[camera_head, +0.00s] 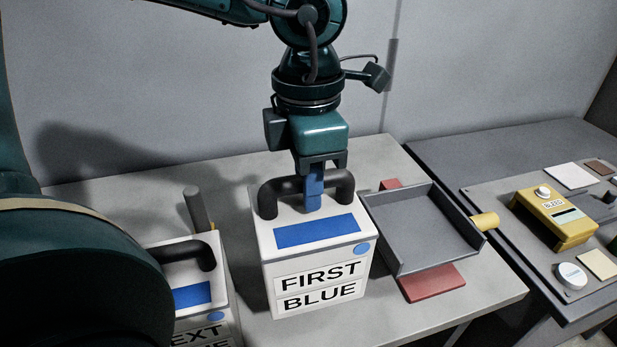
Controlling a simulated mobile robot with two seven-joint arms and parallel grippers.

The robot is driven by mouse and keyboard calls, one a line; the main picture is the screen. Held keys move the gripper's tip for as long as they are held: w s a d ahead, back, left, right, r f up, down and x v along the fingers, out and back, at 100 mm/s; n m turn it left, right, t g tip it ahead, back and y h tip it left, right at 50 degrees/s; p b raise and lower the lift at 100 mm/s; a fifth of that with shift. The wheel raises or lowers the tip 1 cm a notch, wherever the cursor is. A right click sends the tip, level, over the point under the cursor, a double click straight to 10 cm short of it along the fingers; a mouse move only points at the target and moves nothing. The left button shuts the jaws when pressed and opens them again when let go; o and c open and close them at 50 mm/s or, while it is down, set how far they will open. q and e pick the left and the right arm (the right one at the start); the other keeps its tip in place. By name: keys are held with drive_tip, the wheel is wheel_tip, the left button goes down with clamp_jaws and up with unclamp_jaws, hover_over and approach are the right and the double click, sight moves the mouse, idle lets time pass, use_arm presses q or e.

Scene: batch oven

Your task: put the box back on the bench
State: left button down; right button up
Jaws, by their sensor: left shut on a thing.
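A white box labelled FIRST BLUE (316,252) is in the middle of the head view, upright, with a blue patch on top and a dark arched handle. My left gripper (314,190) comes down from above and is shut on the handle. The box is over the grey bench (440,314); I cannot tell whether its underside touches the bench top. A second white box (190,262) stands at the lower left, its label starting with a partly hidden word ending in EXT. My right gripper is not in view.
A grey open tray (425,230) with a yellow handle sits right of the box, over a red piece (434,283). A grey cylinder (196,208) stands behind the second box. A darker table at right holds a yellow device (556,214) and small items.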

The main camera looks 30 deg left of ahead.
sight(310, 217)
use_arm(q)
drive_tip(key=shift+d+r, duration=0.1)
drive_tip(key=shift+r, duration=0.05)
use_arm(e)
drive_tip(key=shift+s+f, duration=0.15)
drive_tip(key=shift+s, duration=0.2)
